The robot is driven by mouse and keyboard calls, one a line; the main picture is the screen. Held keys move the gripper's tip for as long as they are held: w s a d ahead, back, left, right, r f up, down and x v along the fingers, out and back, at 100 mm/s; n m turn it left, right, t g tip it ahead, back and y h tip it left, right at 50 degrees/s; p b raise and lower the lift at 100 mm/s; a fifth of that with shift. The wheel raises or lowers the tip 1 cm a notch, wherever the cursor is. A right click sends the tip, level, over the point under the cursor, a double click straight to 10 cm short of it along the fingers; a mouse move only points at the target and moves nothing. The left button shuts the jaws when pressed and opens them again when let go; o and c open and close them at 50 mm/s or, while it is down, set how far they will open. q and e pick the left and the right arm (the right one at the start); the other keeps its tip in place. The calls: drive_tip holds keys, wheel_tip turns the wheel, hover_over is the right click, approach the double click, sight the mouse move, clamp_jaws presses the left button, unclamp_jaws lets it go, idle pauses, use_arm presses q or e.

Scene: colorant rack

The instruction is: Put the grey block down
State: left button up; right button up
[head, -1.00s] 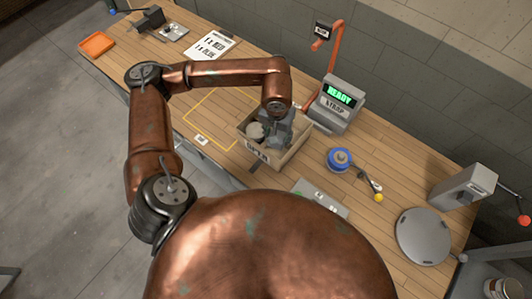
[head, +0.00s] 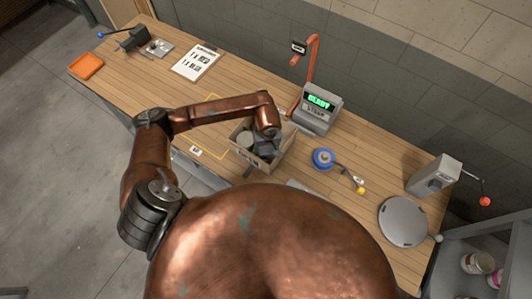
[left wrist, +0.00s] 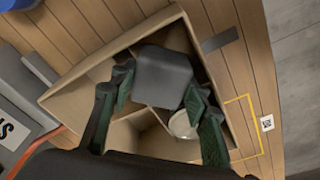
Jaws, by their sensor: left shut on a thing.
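The grey block (left wrist: 163,76) shows in the left wrist view, inside a cardboard box (left wrist: 85,78) with dividers. My left gripper (left wrist: 157,98) is shut on the block, with one dark green-padded finger on each side of it. In the head view my left gripper (head: 268,147) is down in the open box (head: 276,165), at its right part. I cannot tell whether the block touches the box floor. A pale round thing (left wrist: 183,124) lies in a neighbouring compartment, partly hidden by a finger. My right gripper is not in view.
A strap machine (head: 318,108) with a green display stands close behind the box. A blue roll (head: 323,158) lies to the right. A round grey plate (head: 403,222) is farther right. An orange tray (head: 86,66) and a printed sheet (head: 195,62) lie at the left.

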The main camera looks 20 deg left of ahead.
sight(266, 150)
use_arm(q)
wheel_tip(266, 150, down, 6)
drive_tip(key=shift+r+p, duration=0.1)
drive_tip(key=shift+p, duration=0.5)
drive_tip(key=shift+f+b, duration=0.25)
drive_tip(key=shift+b, duration=0.05)
drive_tip(key=o, duration=0.6)
drive_tip(key=shift+c, duration=0.2)
drive_tip(key=shift+r, duration=0.1)
drive_tip(key=shift+r+p, duration=0.15)
drive_tip(key=shift+p, duration=0.15)
drive_tip(key=r+b, duration=0.1)
drive_tip(key=r, duration=0.3)
drive_tip(key=r+b, duration=0.1)
drive_tip(key=r, duration=0.3)
drive_tip(key=s+r+b, duration=0.1)
drive_tip(key=r, duration=0.3)
drive_tip(key=shift+d, duration=0.4)
